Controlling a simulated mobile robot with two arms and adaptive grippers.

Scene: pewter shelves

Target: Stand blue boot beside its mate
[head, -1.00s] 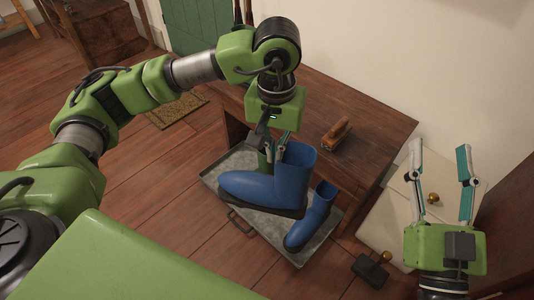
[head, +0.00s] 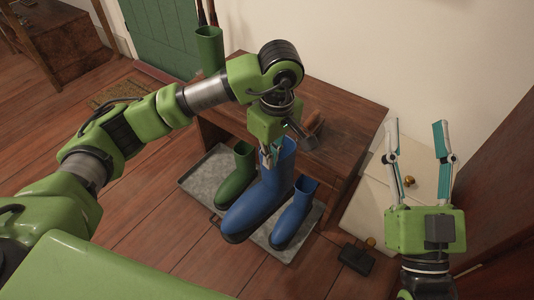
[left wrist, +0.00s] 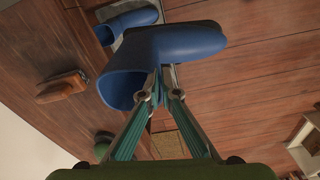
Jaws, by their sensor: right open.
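My left gripper (head: 272,152) is shut on the shaft rim of a blue boot (head: 262,200). The boot is upright, its toe towards the lower left of the head view, and it appears to hang above the tray. The left wrist view shows this boot (left wrist: 180,45) between the fingers. Its blue mate (head: 292,216) stands on the grey tray (head: 199,182), just right of the held boot; the mate also shows in the left wrist view (left wrist: 128,22). My right gripper (head: 414,130) is open and empty at the right, away from the boots.
A green boot (head: 236,178) stands on the tray, left of the held boot. A wooden bench (head: 345,110) behind carries a brush (head: 313,124). A dark object (head: 355,258) lies on the floor at lower right.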

